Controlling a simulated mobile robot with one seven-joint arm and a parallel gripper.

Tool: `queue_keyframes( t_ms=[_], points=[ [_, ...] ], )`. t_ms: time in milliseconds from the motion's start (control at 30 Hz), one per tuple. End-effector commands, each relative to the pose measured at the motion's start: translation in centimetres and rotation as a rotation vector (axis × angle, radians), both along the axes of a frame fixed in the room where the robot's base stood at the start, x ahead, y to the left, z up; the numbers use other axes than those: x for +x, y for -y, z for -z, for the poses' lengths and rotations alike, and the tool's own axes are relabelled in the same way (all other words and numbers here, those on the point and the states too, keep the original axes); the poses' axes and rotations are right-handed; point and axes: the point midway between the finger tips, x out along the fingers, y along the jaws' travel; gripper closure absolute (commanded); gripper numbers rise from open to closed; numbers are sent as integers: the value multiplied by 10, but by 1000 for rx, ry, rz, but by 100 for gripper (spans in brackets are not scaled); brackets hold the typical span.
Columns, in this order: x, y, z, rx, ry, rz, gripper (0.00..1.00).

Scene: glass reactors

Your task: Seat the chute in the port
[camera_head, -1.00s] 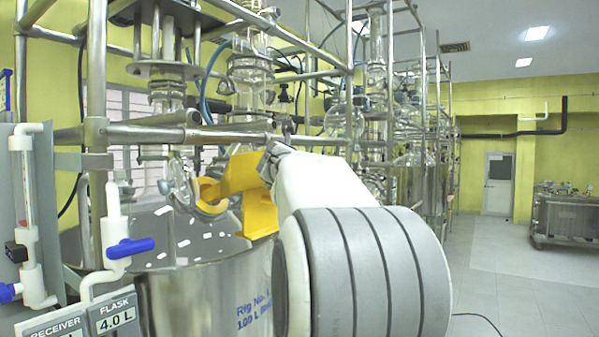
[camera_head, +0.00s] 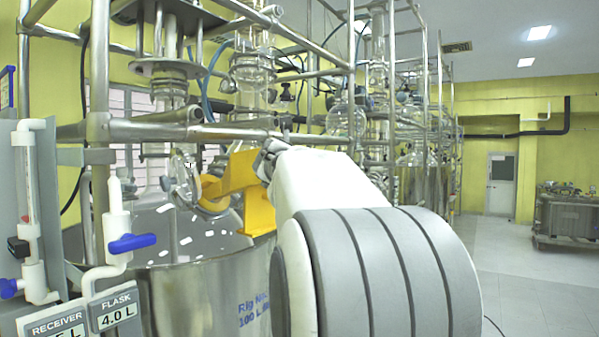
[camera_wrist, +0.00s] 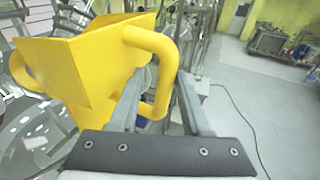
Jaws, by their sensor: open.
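My gripper (camera_wrist: 160,82) is open, with one finger on each side of the handle's lower part; contact cannot be told. In the head view my gripper (camera_head: 270,158) is at the chute's right edge, partly hidden by my wrist. I cannot make out the port or whether the chute sits in it.
A steel vessel (camera_head: 205,292) stands below the chute. Metal rails (camera_head: 150,132) and glassware (camera_head: 250,70) crowd around it. A valve with a blue handle (camera_head: 132,243) stands at the left front. Open floor (camera_head: 530,285) lies to the right.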

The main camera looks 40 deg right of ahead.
Motion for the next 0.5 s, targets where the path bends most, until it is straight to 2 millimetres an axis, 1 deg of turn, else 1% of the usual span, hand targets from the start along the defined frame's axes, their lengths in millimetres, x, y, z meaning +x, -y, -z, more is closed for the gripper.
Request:
queue_keyframes(
  t_ms=[267,500],
  points=[
    [-5,-7,-1,-1,1,0,52],
    [-15,-18,-2,0,1,0,52]
  ],
)
